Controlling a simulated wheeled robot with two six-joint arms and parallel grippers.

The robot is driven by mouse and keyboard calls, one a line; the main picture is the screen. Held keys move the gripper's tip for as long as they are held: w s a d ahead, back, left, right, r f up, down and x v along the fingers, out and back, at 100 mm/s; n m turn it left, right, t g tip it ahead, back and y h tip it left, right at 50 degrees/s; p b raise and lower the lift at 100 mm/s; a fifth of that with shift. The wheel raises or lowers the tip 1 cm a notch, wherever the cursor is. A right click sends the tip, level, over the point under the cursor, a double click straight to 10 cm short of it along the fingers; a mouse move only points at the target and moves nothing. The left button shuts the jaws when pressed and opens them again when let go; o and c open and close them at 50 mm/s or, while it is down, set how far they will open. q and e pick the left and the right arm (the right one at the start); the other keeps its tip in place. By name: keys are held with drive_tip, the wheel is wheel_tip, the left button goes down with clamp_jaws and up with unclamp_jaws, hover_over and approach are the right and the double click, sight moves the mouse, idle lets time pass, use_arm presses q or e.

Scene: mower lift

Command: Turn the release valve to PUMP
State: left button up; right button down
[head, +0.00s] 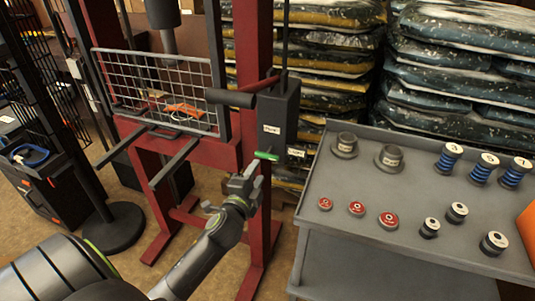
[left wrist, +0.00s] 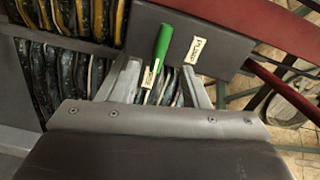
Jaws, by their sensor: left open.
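The release valve has a green lever (head: 266,156) low on the dark pump unit (head: 278,112) at the red press frame. The lever lies roughly level in the head view. A PUMP label (head: 271,129) is above it and a second label (head: 296,152) is to its right, probably LOWER. My left gripper (head: 249,178) is open just below and left of the lever. In the left wrist view the green lever (left wrist: 163,42) shows between and beyond the open fingers (left wrist: 159,68); I cannot tell if they touch it. My right gripper is not in view.
A grey cart (head: 345,228) with springs, red buttons and round weights stands on the right. Stacked bags (head: 460,75) fill the back. The red press frame (head: 249,50) with a wire guard (head: 160,85) is at left centre. A black bar (head: 230,98) juts left above the gripper.

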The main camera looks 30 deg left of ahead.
sight(268, 153)
use_arm(q)
drive_tip(key=x, duration=0.9)
drive_tip(key=shift+w, duration=0.25)
